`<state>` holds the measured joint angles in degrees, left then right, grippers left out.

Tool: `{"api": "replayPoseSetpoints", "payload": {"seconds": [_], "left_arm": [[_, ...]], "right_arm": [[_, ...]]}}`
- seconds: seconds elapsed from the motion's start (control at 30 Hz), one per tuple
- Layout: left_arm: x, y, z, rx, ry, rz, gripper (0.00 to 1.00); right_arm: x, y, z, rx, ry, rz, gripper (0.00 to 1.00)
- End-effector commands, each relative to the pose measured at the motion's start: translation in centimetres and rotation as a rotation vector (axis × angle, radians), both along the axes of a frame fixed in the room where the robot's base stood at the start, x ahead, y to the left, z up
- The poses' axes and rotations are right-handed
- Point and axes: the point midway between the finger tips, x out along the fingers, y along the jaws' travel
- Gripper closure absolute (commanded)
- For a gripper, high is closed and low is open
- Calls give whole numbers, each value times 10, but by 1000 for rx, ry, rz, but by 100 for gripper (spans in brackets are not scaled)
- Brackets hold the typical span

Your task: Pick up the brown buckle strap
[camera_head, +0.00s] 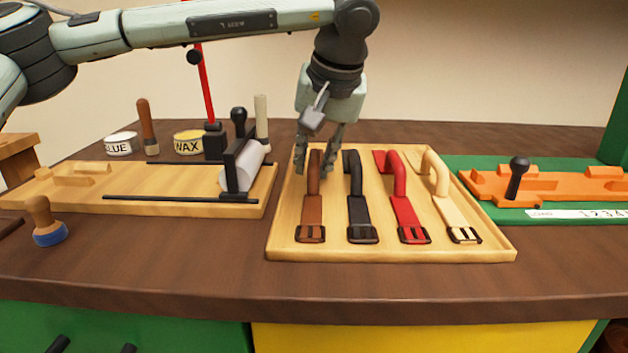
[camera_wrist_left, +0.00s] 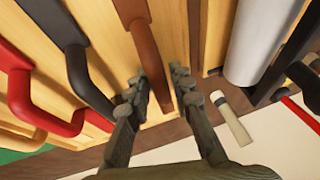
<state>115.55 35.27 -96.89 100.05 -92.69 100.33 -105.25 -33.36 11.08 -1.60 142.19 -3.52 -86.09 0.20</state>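The brown buckle strap (camera_head: 312,207) lies at the left end of a wooden tray (camera_head: 393,254), its looped end up at the back and its buckle at the front. My left gripper (camera_head: 316,164) points down at the looped end, fingers apart. In the left wrist view the brown strap (camera_wrist_left: 149,58) reaches between the open fingertips (camera_wrist_left: 160,85) of my left gripper. I cannot tell whether either finger touches it. My right gripper is in neither view.
Black (camera_head: 359,209), red (camera_head: 405,208) and cream (camera_head: 452,212) straps lie to the right in the tray. A wooden jig with a white roll (camera_head: 243,167) stands close on the left. An orange fixture (camera_head: 560,184) on a green base is at the right.

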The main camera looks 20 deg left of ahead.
Motion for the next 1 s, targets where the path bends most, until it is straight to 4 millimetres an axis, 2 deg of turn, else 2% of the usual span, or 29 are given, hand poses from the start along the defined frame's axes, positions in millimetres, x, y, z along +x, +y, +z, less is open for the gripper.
{"api": "replayPoseSetpoints", "payload": {"seconds": [0.03,0.13,0.57,0.77,0.87,1.0], "left_arm": [[0,0,0,0,0,0,88],[0,0,0,0,0,0,100],[0,0,3,-1,-1,0,100],[0,-1,22,-1,-2,-1,100],[1,-1,40,-2,-3,1,100],[-27,-3,57,1,-3,-5,100]], "right_arm": [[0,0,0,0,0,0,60],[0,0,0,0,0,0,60],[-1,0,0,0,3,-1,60],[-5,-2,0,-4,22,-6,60],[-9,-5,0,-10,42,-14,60],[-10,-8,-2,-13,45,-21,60]]}}
